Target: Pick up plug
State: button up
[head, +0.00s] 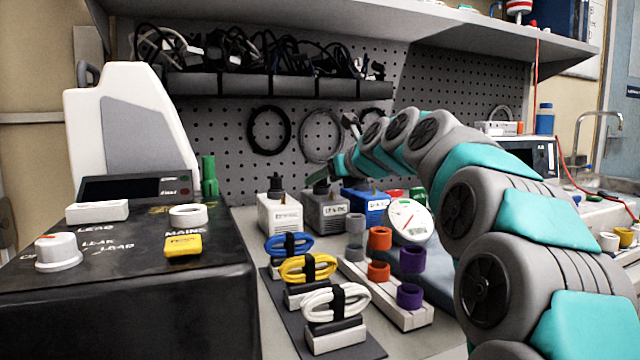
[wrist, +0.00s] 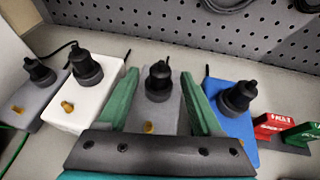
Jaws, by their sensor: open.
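Several black plugs stand upright on small boxes at the back of the bench. In the wrist view, one plug (wrist: 159,82) on a grey box (wrist: 160,120) appears between the two green fingers of my open gripper (wrist: 160,78). The fingers look apart from it on both sides; their height relative to it is hard to judge. Other plugs stand on a white box (wrist: 86,68), a blue box (wrist: 238,97) and a further grey box at far left (wrist: 39,71). In the head view, the white box's plug (head: 275,188) is clear, while my arm's end partly hides the others.
A pegboard (wrist: 185,20) rises behind the boxes. Red and green blocks (wrist: 274,125) lie right of the blue box. In the head view, coiled cables (head: 308,268) and a rack of coloured rings (head: 380,238) stand in front; a black console (head: 130,300) fills the left.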

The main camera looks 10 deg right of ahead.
jog(key=x, duration=0.5)
jog(key=shift+w+r, duration=0.1)
jog(key=shift+r, duration=0.15)
grip_shut()
dwell(0.4)
